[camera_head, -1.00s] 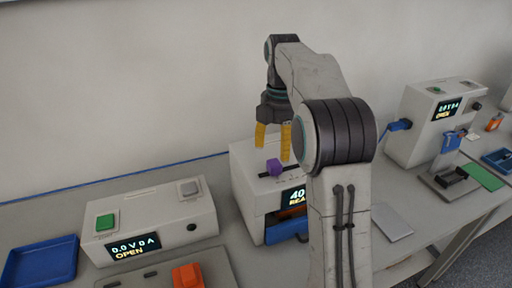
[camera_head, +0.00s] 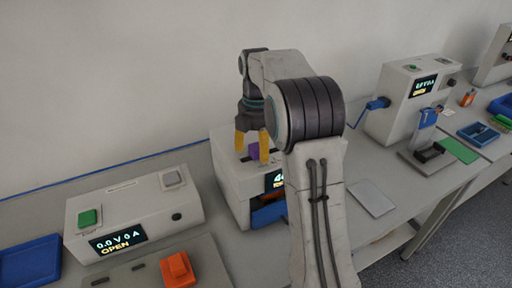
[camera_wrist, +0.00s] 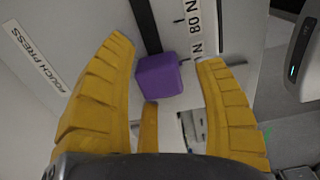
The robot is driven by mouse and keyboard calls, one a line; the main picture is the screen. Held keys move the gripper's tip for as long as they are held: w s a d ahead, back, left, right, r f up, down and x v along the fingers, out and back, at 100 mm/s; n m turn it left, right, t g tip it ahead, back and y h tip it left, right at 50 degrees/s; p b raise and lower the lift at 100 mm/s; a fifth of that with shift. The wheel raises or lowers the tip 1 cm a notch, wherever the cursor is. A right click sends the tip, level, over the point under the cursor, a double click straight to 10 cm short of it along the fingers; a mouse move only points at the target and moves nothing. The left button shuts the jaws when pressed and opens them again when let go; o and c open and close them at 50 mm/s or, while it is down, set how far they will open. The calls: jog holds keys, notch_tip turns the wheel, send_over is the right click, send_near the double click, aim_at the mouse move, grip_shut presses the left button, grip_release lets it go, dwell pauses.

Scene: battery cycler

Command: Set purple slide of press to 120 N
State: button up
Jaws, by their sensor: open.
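The pouch press (camera_head: 228,178) is a pale box on the bench in the head view, with a small display (camera_head: 275,181) partly hidden by my arm and a blue part low in front. Its purple slide (camera_head: 253,150) is a small block on top, and it shows in the wrist view (camera_wrist: 158,76) in a dark slot, near a label (camera_wrist: 195,28) reading "80 N". My gripper (camera_head: 251,150) is open over the press top, its yellow fingers on either side of the slide. In the wrist view the slide lies between the fingers (camera_wrist: 168,80), with gaps visible on both sides.
A cycler box (camera_head: 134,215) with a green button and "0.0 V 0 A OPEN" display stands to the left, an orange block (camera_head: 178,270) in front of it. A blue tray (camera_head: 30,262) is far left. Another cycler (camera_head: 395,105) stands right. A grey plate (camera_head: 371,198) lies right of the press.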

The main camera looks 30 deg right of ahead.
jog(key=c, duration=1.2)
